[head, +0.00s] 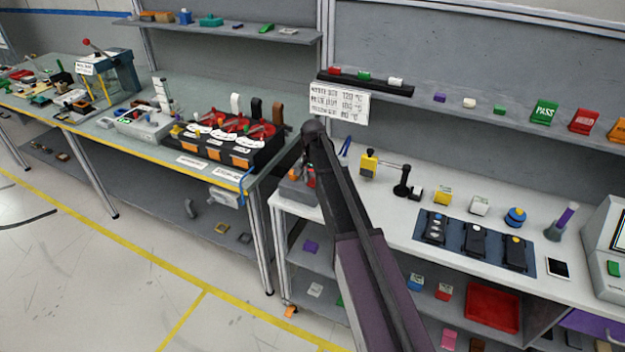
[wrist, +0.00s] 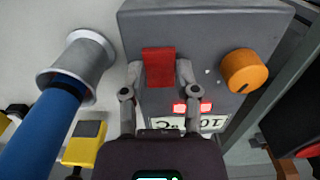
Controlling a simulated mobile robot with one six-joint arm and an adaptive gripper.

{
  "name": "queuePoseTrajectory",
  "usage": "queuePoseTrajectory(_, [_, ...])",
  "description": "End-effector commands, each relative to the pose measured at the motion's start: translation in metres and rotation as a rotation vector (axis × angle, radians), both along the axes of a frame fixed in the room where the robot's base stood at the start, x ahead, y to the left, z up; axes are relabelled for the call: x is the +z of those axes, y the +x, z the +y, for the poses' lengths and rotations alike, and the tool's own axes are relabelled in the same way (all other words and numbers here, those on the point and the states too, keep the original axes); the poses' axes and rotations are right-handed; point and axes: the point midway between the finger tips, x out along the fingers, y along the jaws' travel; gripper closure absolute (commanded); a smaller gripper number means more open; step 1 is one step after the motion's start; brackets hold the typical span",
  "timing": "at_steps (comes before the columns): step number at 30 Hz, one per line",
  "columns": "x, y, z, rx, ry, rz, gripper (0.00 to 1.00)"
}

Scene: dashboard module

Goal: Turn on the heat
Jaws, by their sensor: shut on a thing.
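A grey control box (wrist: 215,35) fills the top middle of the wrist view. It has a red rocker switch (wrist: 158,62), an orange knob (wrist: 244,71) with a dark pointer line, two lit red indicators (wrist: 192,107) and a pale display (wrist: 205,123) showing upside-down digits and °C, partly covered by my gripper. My gripper (wrist: 159,76) has its two fingers on either side of the red switch, shut on it. In the head view the grey box (head: 294,191) is partly hidden behind my arm, and the fingers are hidden there.
A blue-handled tool (wrist: 42,135) stands in a grey funnel holder (wrist: 78,65) close left of my gripper. A yellow block (wrist: 84,147) is below it. The head view shows a white bench (head: 390,215) with a blue mat of black devices (head: 475,243) further right.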

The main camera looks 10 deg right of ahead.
Motion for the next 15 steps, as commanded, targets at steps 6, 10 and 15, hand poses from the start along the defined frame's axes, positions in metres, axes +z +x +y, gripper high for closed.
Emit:
queuePoseTrajectory(6, [-0.0008, 0.0039, -0.0018, -0.001, 0.059, 0.083, 1.0])
queuePoseTrajectory(10, [-0.0005, 0.0032, -0.0021, 0.0, 0.087, 0.123, 1.0])
queuePoseTrajectory(15, [0.0, 0.0017, -0.0019, 0.0, 0.093, 0.13, 1.0])
